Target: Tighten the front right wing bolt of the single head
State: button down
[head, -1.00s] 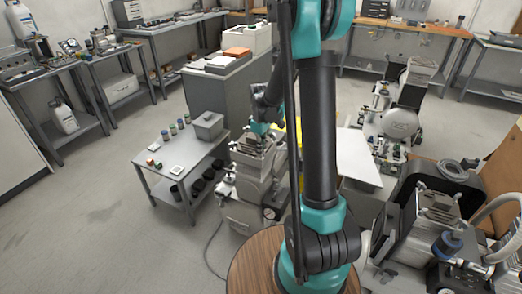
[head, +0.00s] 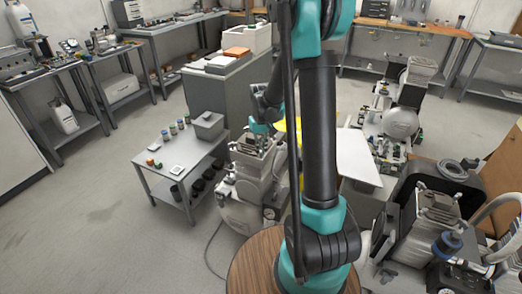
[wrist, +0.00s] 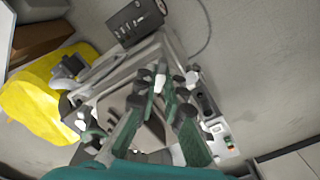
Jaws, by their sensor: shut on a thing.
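The single-head compressor (head: 243,185) stands left of my arm in the head view, with its head at the top. My gripper (head: 258,138) is over that head, pointing down. In the wrist view, my two green fingers (wrist: 163,92) converge above the head (wrist: 150,112) and are shut on a small pale wing bolt (wrist: 161,77) at their tips. Other dark-knobbed bolts show around the head, one at the left (wrist: 84,117) and one to the right (wrist: 192,78). The fingers hide part of the head, and the exact grip on the bolt is small and unclear.
A low grey table (head: 165,160) with small jars and a box stands left of the compressor. A yellow item (wrist: 45,95) lies beside it. Other compressors (head: 397,122) stand at the right. The floor at the left is open.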

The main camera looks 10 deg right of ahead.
dwell(0.3)
jog(key=c, duration=1.6)
grip_release()
jog(key=shift+r, duration=0.1)
notch_tip(320, 180, up, 12)
jog(key=shift+f, duration=0.1)
jog(key=s+d+f+t, duration=0.1)
jog(key=s+f, duration=0.1)
jog(key=s, duration=0.5)
jog(key=s+d+f+m+t, duration=0.1)
jog(key=s+f, duration=0.2)
jog(key=s, duration=0.5)
jog(key=s+d+f+m+t, duration=0.1)
jog(key=s+f+t, duration=0.1)
jog(key=s, duration=0.5)
jog(key=shift+s+d+f, duration=0.2)
jog(key=shift+d+f, duration=0.2)
jog(key=shift+f, duration=0.25)
